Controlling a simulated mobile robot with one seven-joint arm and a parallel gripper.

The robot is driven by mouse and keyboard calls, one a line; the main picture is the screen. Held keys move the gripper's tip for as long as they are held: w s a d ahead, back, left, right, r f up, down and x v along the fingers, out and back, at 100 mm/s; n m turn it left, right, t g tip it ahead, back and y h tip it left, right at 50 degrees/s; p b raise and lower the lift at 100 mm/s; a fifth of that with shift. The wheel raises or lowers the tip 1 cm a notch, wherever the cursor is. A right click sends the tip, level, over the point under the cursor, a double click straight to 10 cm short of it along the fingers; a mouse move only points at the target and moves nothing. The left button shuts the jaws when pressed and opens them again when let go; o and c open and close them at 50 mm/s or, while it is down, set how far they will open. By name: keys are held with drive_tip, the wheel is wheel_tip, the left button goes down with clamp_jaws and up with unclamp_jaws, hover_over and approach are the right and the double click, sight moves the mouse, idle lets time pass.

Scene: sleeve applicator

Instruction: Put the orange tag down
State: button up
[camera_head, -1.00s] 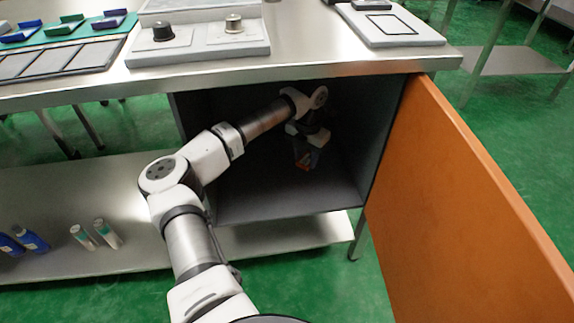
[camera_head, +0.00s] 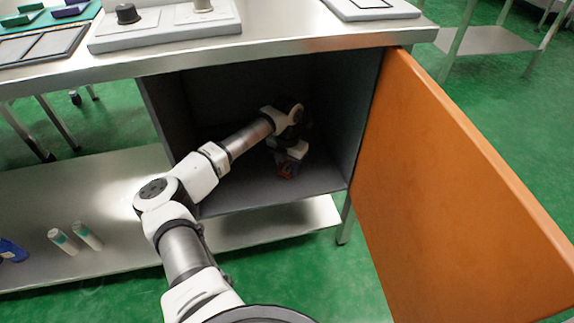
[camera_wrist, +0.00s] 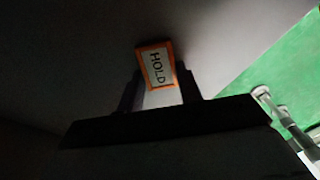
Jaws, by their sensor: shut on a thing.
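The orange tag (camera_wrist: 156,67) shows in the wrist view as a white card with an orange border and the word HOLD. My gripper (camera_wrist: 162,92) is shut on it, with one dark finger on each side. In the head view my gripper (camera_head: 288,166) is inside the dark cabinet (camera_head: 255,188), low and close to the cabinet floor. I cannot tell whether the tag touches the floor.
The orange cabinet door (camera_head: 450,190) stands wide open on the right. The metal worktop (camera_head: 290,30) is above the cabinet. White tubes (camera_head: 75,238) and a blue bottle (camera_head: 12,251) are on the lower shelf at left. The cabinet floor around my gripper looks clear.

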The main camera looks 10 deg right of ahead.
sight(287, 169)
drive_tip(key=o, duration=1)
drive_tip(key=shift+f, duration=0.1)
drive_tip(key=shift+o, duration=0.2)
wheel_tip(287, 169, up, 12)
drive_tip(key=p, duration=0.2)
drive_tip(key=shift+r+p, duration=0.2)
drive_tip(key=shift+p, duration=0.2)
